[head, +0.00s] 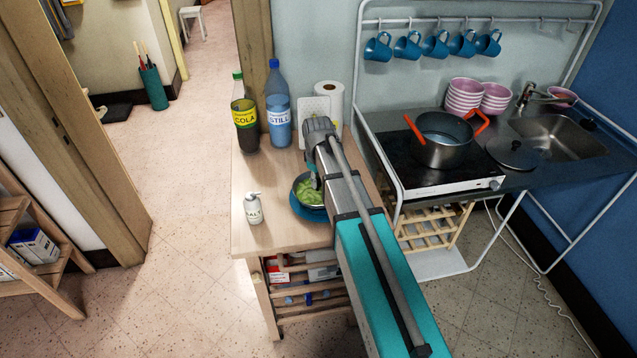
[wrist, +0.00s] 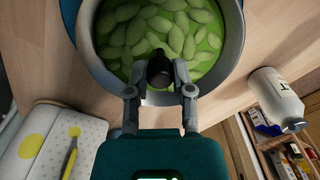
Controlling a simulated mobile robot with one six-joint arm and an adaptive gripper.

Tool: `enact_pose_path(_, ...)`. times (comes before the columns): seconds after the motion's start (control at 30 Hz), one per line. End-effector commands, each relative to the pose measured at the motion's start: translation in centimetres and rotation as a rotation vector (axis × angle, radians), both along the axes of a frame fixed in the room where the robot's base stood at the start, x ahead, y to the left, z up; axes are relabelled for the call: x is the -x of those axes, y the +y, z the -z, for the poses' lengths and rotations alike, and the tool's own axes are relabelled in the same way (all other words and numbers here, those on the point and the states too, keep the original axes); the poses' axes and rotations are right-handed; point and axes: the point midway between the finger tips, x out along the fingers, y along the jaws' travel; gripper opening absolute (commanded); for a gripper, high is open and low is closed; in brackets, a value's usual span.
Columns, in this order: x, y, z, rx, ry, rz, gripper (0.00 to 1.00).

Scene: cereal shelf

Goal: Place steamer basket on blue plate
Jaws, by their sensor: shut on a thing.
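The steamer basket (wrist: 234,48) is a round grey vessel with several green, leaf-shaped pieces in it, filling the top of the wrist view. In the head view the basket (head: 312,194) shows partly behind my arm, near the front of the wooden table. My gripper (wrist: 160,72) is shut on the near side of the basket, around a dark part at its rim. A blue plate edge (wrist: 68,14) shows beyond the basket's rim; its blue edge also shows under the basket in the head view (head: 304,211). I cannot tell whether the basket touches the plate.
A salt shaker (head: 254,208) stands left of the basket. A cola bottle (head: 244,118), a water bottle (head: 278,108) and a paper roll (head: 329,98) stand behind. A hob with a pot (head: 442,145) is to the right. Table space between the salt and bottles is clear.

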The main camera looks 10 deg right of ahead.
Motion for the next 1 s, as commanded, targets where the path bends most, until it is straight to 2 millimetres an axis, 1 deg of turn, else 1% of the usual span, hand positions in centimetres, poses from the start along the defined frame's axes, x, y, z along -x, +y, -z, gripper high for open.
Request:
enact_pose_path(0.23,0.00,-0.02,-0.03,0.000,0.000,0.000,0.00)
enact_pose_path(0.63,0.00,-0.03,0.84,0.000,0.000,0.000,0.00)
enact_pose_path(0.67,0.00,-0.03,0.73,0.000,0.000,0.000,0.36)
enact_pose_path(0.8,0.00,-0.02,0.69,0.000,0.000,0.000,0.62)
enact_pose_path(0.83,0.00,-0.02,0.69,0.000,0.000,0.000,0.65)
enact_pose_path(1.0,-0.01,-0.02,0.69,0.000,0.000,0.000,0.65)
